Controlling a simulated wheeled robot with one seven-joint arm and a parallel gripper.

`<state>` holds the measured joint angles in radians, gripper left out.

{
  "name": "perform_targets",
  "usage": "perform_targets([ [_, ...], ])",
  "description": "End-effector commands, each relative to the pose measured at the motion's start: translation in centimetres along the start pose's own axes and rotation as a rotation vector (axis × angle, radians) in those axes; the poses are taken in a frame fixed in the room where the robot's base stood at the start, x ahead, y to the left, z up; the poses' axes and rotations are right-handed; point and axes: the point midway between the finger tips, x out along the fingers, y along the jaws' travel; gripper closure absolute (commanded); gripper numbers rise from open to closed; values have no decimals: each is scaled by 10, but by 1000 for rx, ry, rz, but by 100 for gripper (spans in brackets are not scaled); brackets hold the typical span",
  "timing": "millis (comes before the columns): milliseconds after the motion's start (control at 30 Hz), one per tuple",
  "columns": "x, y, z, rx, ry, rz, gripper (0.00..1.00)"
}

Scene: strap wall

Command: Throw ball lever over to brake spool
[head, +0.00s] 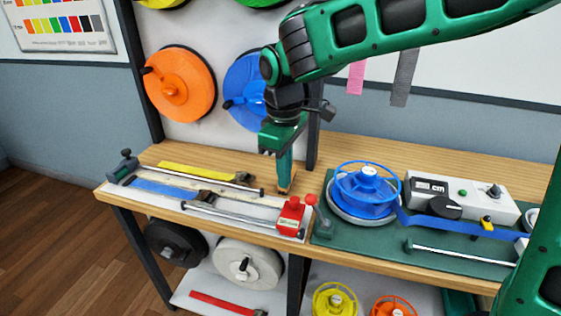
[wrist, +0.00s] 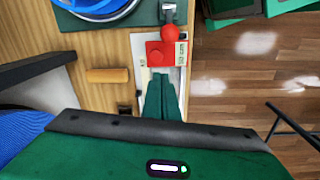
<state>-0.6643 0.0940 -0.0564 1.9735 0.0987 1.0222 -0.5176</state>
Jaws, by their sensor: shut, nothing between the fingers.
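The ball lever has a red ball (head: 310,199) on a short arm rising from a grey base (head: 323,226) at the left front corner of the green mat. It leans left, toward a red block (head: 291,217). The ball also shows in the wrist view (wrist: 170,34), just beyond the red block. A blue spool (head: 366,188) sits on a pale round base behind and right of the lever; I cannot tell whether it is the brake spool. My gripper (head: 285,190) points down, shut and empty, left of and behind the ball. Its fingers show in the wrist view (wrist: 162,98).
A measuring board (head: 170,200) with rods and straps lies left on the bench. A white control box (head: 462,197), blue strap (head: 450,225) and metal rod (head: 460,252) lie right. An orange-brown piece (wrist: 107,75) lies near my fingers. The bench edge drops to the floor.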

Motion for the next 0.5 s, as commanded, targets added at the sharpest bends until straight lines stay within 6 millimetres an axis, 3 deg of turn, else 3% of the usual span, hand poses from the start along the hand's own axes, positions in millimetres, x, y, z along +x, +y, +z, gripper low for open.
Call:
perform_targets([
  [233,42,0,1,1,-3,-1,100],
  [500,28,0,31,2,1,1,100],
])
